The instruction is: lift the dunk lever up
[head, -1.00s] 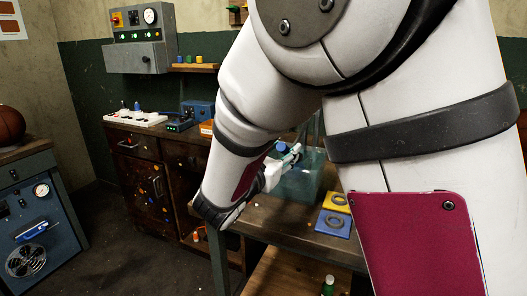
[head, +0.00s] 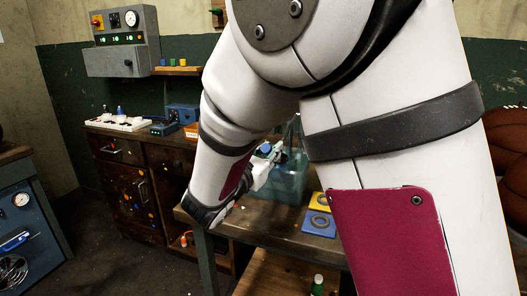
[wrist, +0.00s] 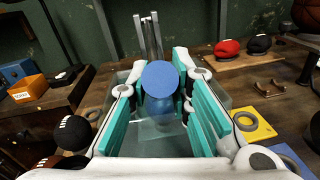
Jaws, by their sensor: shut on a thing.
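The dunk lever shows as a round blue knob (wrist: 160,78) between my fingers in the wrist view. It also shows small in the head view (head: 264,148). A second blue rounded shape (wrist: 160,110) is below it, partly hidden. My gripper (wrist: 161,72) has its teal pads on both sides of the knob and is shut on it. In the head view my gripper (head: 268,165) is over the clear teal tank (head: 290,186), largely behind my arm. Grey upright rails (wrist: 148,38) stand beyond the knob.
The tank stands on a wooden bench (head: 263,226). Yellow (head: 317,201) and blue (head: 319,224) plates with rings lie right of it. Red (wrist: 228,48) and black (wrist: 259,44) items sit on a shelf behind. A dark ball (wrist: 73,132) is at left. Brown balls (head: 508,150) are at far right.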

